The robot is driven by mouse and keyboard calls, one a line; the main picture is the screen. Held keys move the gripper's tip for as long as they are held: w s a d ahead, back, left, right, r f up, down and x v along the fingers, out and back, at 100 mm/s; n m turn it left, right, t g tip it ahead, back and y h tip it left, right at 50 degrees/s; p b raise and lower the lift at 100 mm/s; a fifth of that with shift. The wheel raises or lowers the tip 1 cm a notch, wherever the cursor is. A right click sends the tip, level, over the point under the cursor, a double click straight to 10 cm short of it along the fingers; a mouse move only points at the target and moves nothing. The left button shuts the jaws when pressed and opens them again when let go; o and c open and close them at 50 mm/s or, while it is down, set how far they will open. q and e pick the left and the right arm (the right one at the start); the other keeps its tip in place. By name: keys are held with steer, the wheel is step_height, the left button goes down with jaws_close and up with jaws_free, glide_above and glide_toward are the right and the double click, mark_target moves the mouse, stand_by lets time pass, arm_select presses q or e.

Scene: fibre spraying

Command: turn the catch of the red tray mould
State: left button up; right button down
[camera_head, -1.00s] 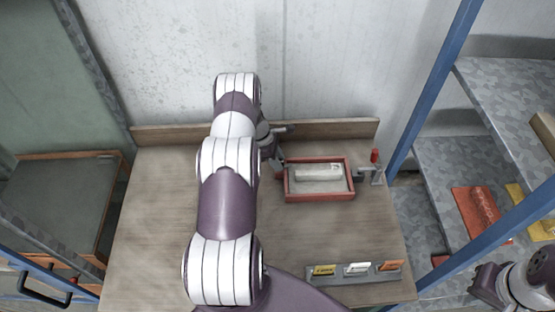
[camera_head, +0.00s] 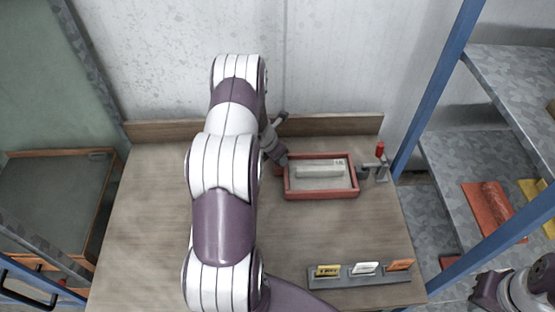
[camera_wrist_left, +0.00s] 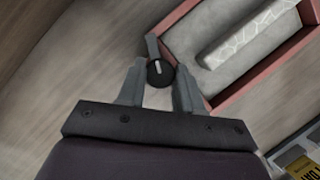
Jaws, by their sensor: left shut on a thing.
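The red tray mould (camera_head: 321,195) lies on the wooden bench, with a pale bar-shaped piece (camera_head: 320,171) inside it. It also shows at the upper right in the left wrist view (camera_wrist_left: 240,88). Its catch, a round black knob with a white mark (camera_wrist_left: 160,74), sits at the mould's outer side. My left gripper (camera_wrist_left: 160,82) is shut on the catch, one finger on each side of it. In the head view my left gripper (camera_head: 279,154) is at the mould's left end, and the catch is hidden there. My right gripper (camera_head: 487,290) is at the lower right, its jaws unclear.
A clamp with a red handle (camera_head: 380,150) stands at the mould's right end. A grey rack with yellow, white and orange labels (camera_head: 360,279) lies near the bench's front. Shelving with a blue post (camera_head: 436,80) is on the right. The bench (camera_head: 150,210) is clear at left.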

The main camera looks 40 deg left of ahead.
arm_select(q)
steer(key=n+y+b, duration=0.1)
steer(key=n, duration=0.1)
steer(key=shift+d+f+n, duration=0.1)
steer(key=shift+n, duration=0.2)
steer(key=shift+n+y+b, duration=0.5)
steer(key=shift+n+b, duration=0.15)
steer(key=shift+n, duration=0.65)
steer(key=o, duration=1)
steer(key=p+v, duration=0.4)
steer(key=v, duration=0.9)
steer(key=shift+d, duration=0.2)
steer(key=shift+w, duration=0.15)
